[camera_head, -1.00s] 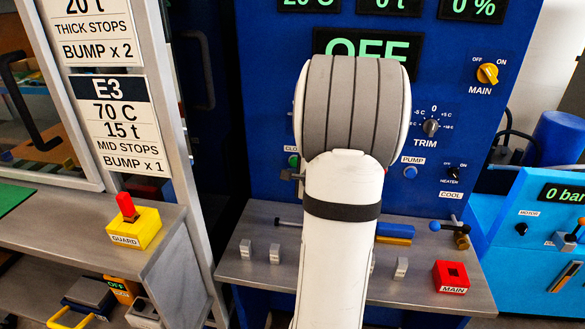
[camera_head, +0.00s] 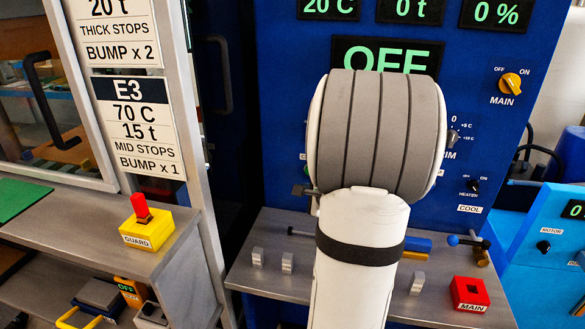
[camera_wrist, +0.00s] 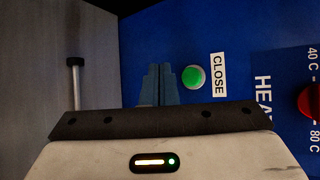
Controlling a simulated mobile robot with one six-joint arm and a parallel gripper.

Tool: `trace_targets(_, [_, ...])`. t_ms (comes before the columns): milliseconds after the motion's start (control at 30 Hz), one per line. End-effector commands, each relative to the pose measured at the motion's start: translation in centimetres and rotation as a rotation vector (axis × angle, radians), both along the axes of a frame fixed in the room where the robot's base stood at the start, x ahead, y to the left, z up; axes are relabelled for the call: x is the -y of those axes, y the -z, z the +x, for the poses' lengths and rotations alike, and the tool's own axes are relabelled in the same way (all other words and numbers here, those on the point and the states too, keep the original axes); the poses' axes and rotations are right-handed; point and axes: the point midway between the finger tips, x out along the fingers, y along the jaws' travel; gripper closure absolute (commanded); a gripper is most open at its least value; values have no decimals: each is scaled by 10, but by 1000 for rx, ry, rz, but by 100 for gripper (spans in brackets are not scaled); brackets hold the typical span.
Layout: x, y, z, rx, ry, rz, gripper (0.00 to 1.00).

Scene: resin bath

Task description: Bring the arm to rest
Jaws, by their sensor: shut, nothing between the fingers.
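My arm stands in the middle of the head view and covers part of the blue control panel (camera_head: 285,60). In that view only a dark bit of my gripper (camera_head: 304,191) shows at the left of the arm. In the wrist view my gripper (camera_wrist: 158,85) has its two fingers together, with nothing between them. The fingertips point at the blue panel, beside a green button (camera_wrist: 193,77) labelled CLOSE. Whether the fingertips touch the panel I cannot tell. A red knob (camera_wrist: 309,102) sits at the right edge of the wrist view.
A grey shelf (camera_head: 262,288) with small grey blocks and a red MAIN block (camera_head: 469,294) lies below the panel. A yellow GUARD block (camera_head: 147,228) with a red top stands on the left bench. A light blue machine (camera_head: 545,245) stands at the right.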

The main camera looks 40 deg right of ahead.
Motion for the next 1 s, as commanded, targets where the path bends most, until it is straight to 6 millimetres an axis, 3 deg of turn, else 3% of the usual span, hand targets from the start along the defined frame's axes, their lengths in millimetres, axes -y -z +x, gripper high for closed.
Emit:
trace_targets(233, [-2,-1,1,-1,-6,-2,100])
trace_targets(367, [-29,-9,7,-15,-98,-29,100])
trace_targets(467, [-79,-20,14,-49,-266,-80,100])
trace_targets(533, [-124,-28,13,-84,-420,-130,100])
trace_targets(700, [-222,-37,-14,-195,-791,-277,100])
trace_targets(833, [-275,-38,-50,-296,-1048,-416,100])
trace_targets(1000, [-314,-38,-103,-444,-1334,-641,100])
